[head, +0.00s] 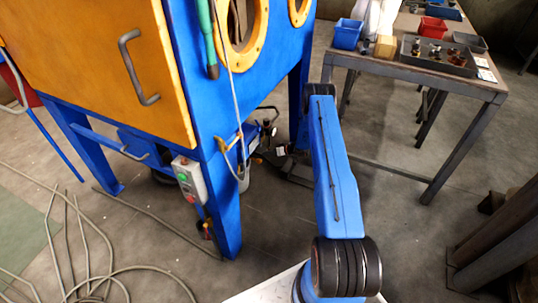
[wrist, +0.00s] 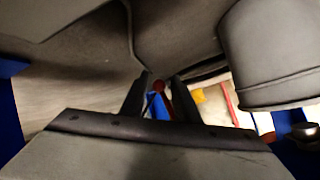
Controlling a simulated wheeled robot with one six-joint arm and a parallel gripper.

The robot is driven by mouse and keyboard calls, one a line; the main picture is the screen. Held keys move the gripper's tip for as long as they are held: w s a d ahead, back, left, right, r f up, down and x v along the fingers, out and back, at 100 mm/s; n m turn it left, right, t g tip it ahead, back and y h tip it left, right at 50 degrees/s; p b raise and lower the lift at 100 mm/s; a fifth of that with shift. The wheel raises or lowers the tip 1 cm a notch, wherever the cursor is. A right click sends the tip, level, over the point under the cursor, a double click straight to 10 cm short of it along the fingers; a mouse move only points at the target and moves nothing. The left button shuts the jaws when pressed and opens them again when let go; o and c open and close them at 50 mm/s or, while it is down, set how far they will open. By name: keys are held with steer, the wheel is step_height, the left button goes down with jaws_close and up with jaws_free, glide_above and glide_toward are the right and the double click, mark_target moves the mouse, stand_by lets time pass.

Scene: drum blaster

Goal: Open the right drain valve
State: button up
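The blue machine (head: 222,170) with an orange door stands at left in the head view. My blue arm reaches toward its underside, and my gripper is small and partly hidden there. In the wrist view my gripper (wrist: 162,90) has its two dark fingers apart. A small red piece (wrist: 158,86) shows between the fingertips, with a blue part just below it. I cannot tell if the red piece is the drain valve's handle or if the fingers touch it. No drain valve is clearly recognisable in the head view.
A grey rounded housing (wrist: 268,55) hangs close at upper right in the wrist view. A control box (head: 188,180) is on the machine's front leg. Loose hoses (head: 85,240) lie on the floor at left. A workbench (head: 425,75) with bins stands at right.

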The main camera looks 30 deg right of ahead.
stand_by(0.3)
steer(key=v, duration=1.7)
steer(key=shift+s, duration=0.15)
steer(key=shift+d, duration=0.1)
